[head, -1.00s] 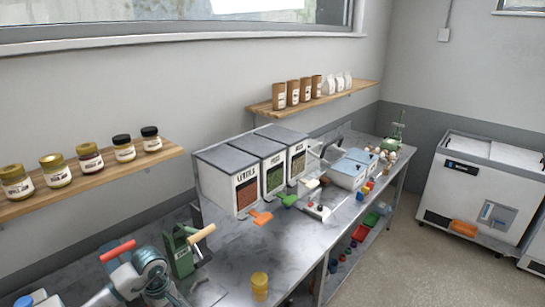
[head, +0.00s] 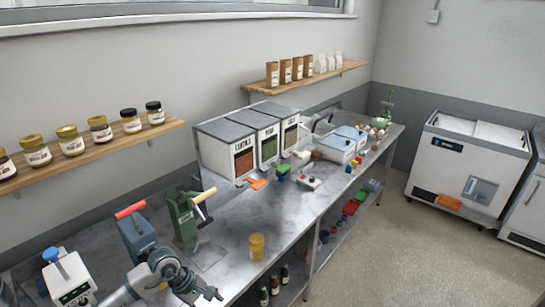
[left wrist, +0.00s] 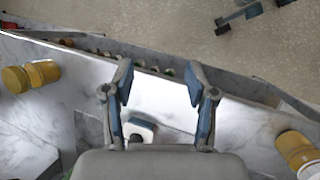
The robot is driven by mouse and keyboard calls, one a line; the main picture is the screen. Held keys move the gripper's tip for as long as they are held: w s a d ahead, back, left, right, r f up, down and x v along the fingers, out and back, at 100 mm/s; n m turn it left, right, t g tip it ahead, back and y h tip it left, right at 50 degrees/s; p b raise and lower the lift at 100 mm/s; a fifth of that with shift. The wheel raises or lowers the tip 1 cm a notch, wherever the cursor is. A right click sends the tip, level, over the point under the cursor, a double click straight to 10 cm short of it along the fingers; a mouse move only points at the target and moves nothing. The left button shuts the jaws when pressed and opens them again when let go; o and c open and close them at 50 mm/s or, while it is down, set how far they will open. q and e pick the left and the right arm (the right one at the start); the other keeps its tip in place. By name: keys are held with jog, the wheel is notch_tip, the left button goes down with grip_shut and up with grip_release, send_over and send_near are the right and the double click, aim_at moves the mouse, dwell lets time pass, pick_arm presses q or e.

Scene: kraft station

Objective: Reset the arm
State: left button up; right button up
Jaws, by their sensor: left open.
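My left arm enters the head view at the lower left, and its gripper (head: 207,294) hangs over the front edge of the metal worktable (head: 222,245). In the left wrist view the two fingers (left wrist: 160,88) are spread apart with nothing between their tips. A small white object with a dark knob (left wrist: 140,130) shows beyond the gripper, between the lower parts of the fingers. My right gripper is in neither view.
Labelled bins (head: 232,150) stand farther back. Jars sit on a lower shelf.

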pick_arm(q)
jog(key=s+d+r+n+h, duration=0.1)
jog(key=s+d+h, duration=0.1)
jog(key=d+h, duration=0.35)
jog(key=s+d+r+n+h, duration=0.2)
jog(key=d, duration=0.6)
jog(key=d+r+n+t+h, duration=0.4)
jog(key=r+n+t+h, duration=0.5)
jog(key=n, duration=0.5)
jog(key=w+a+f+n+t+y, duration=0.2)
jog(key=a+f+n+t+y, duration=0.45)
jog(key=n, duration=0.65)
jog(key=w+a+f+n+t+y, duration=0.15)
jog(key=a+n+t+y, duration=0.35)
jog(key=n+y, duration=0.65)
jog(key=s+a+f+n+g+y, duration=0.35)
jog(key=a+f+n+g, duration=0.3)
jog(key=f+n, duration=0.3)
jog(key=s+a+f+n+g, duration=0.1)
jog(key=s+f+n+g, duration=0.35)
jog(key=s+f, duration=0.5)
jog(key=s+a+f+n+g, duration=0.25)
jog(key=s+f+g, duration=0.4)
jog(key=s, duration=0.65)
notch_tip(320, 180, down, 26)
jog(key=s, duration=0.2)
jog(key=s+a+f+g, duration=0.2)
jog(key=s+f, duration=1.3)
jog(key=s, duration=0.2)
jog(key=shift+s+f, duration=0.35)
